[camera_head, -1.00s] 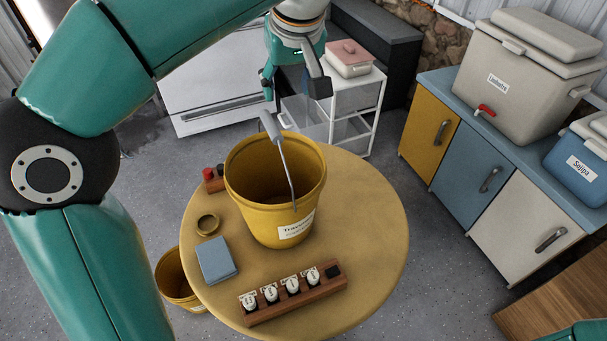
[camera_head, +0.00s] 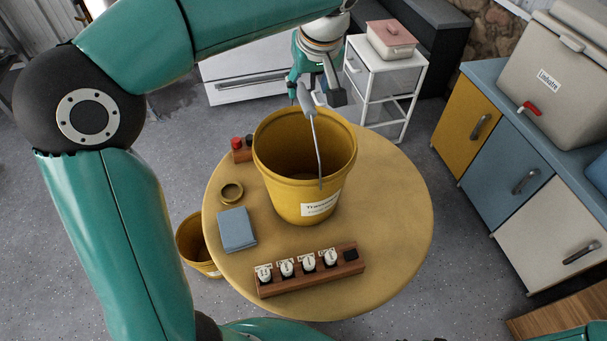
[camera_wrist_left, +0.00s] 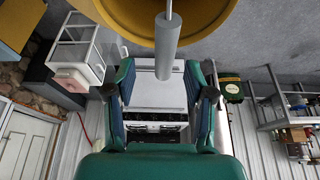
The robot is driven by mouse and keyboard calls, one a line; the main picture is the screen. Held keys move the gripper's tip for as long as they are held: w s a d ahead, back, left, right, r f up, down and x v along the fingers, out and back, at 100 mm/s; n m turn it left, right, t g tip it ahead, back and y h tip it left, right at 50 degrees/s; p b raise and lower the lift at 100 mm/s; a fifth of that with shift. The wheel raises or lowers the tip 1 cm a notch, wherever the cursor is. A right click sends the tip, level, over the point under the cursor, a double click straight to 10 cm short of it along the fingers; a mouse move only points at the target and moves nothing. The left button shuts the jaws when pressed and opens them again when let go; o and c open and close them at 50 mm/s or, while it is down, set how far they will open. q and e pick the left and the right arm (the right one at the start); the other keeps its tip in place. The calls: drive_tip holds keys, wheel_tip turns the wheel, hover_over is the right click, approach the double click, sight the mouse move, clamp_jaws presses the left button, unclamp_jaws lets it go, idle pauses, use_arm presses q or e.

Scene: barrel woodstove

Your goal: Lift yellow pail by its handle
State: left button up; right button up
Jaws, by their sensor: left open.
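The yellow pail (camera_head: 290,200) stands upright on the round table, with a white label on its front. Its wire handle is raised and has a grey cylindrical grip (camera_head: 307,98) at the top. My left gripper (camera_head: 316,92) is open at the far side of the pail, close by the grip. In the left wrist view the grip (camera_wrist_left: 166,45) points in toward the gap between my open fingers (camera_wrist_left: 160,92), and the pail rim (camera_wrist_left: 225,25) shows at the top. I cannot tell whether the grip touches a finger. My right gripper is not in view.
The table (camera_head: 400,220) also bears a wooden rack (camera_head: 310,273) with several white-topped items, a blue book-like block (camera_head: 237,229), a brass ring (camera_head: 231,192) and a red-topped item (camera_head: 237,143). Another yellow pail (camera_head: 192,245) stands on the floor. A white cart (camera_head: 385,85) stands behind.

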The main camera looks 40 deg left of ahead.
sight(305, 96)
use_arm(q)
drive_tip(key=x, duration=0.1)
drive_tip(key=s+x, duration=0.1)
drive_tip(key=x, duration=0.1)
drive_tip(key=shift+w+f, duration=0.2)
drive_tip(key=shift+f, duration=0.2)
drive_tip(key=shift+w+a+f, duration=0.15)
drive_tip(key=shift+w+f, duration=0.05)
drive_tip(key=shift+f, duration=0.2)
clamp_jaws()
drive_tip(key=shift+r, duration=0.1)
